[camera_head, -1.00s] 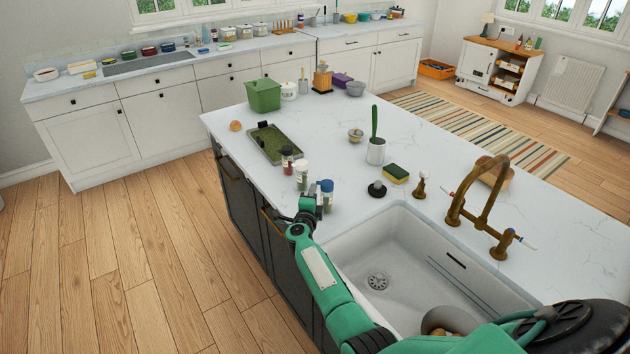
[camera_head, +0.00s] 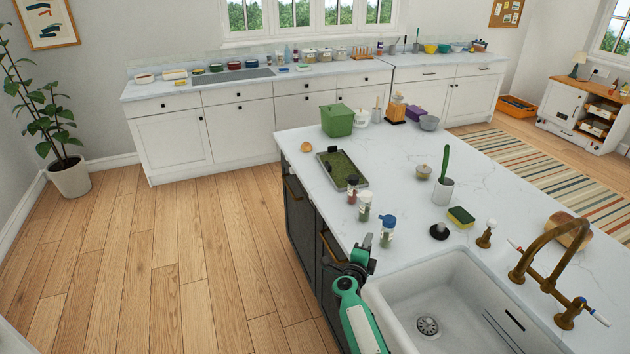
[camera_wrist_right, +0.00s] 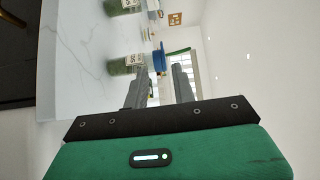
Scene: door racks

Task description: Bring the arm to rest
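My right gripper (camera_head: 366,243) is green with dark fingers and hangs at the near left edge of the white island (camera_head: 480,175). In the right wrist view its two grey fingers (camera_wrist_right: 161,90) stand apart with nothing held between them. A glass jar with a blue lid (camera_head: 387,235) stands on the island just beyond the gripper. It also shows past the fingertips in the right wrist view (camera_wrist_right: 128,65). Whether the fingers touch the island edge is unclear. Only the forearm and gripper of my right arm show. My left gripper is out of view.
The sink (camera_head: 440,275) and brass tap (camera_head: 540,250) lie right of the gripper. Open wooden floor (camera_head: 170,260) lies left of the island.

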